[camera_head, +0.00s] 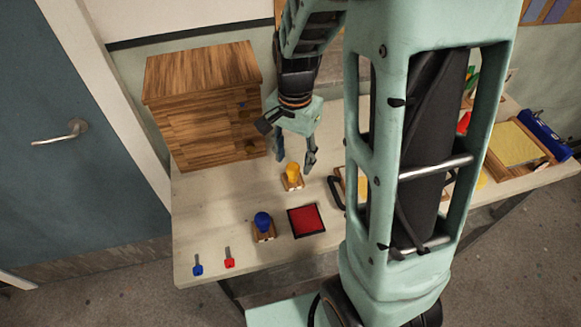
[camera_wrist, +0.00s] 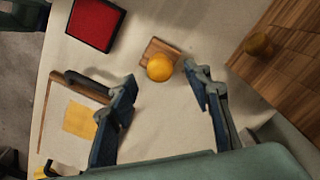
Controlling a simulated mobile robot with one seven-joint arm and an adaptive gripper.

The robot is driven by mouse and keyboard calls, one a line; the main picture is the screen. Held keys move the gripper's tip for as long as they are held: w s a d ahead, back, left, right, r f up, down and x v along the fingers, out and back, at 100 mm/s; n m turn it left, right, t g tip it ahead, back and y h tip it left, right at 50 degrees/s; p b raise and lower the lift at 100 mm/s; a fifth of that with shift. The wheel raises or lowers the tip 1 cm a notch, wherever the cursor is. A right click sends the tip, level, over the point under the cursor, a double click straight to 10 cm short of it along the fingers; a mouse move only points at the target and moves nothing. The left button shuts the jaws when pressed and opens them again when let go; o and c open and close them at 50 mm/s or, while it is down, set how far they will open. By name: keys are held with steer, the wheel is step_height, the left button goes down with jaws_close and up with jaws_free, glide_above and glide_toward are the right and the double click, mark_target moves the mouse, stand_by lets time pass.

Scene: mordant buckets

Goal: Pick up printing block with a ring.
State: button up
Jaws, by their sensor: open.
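A wooden printing block with a yellow knob (camera_head: 292,180) stands on the table just below my gripper. It also shows between the fingertips in the wrist view, as a yellow knob (camera_wrist: 160,67) on a small wooden base (camera_wrist: 158,47). A second wooden block with a blue knob (camera_head: 263,224) stands nearer the front. I cannot make out a ring on either block. My gripper (camera_head: 296,162) is open and empty, pointing down above the yellow-knobbed block; its spread fingers also show in the wrist view (camera_wrist: 160,75). It seems apart from the block.
A red pad in a black frame (camera_head: 306,220) lies beside the blocks. A wooden drawer cabinet (camera_head: 205,105) stands behind, close to my gripper. A black-handled item with a yellow sheet (camera_wrist: 80,118) lies on the other side.

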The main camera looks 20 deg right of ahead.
mark_target(293, 166)
step_height(293, 166, down, 4)
steer(key=shift+s+a+f, duration=0.1)
steer(key=shift+a+f, duration=0.05)
steer(key=shift+f, duration=0.05)
jaws_close()
stand_by(0.4)
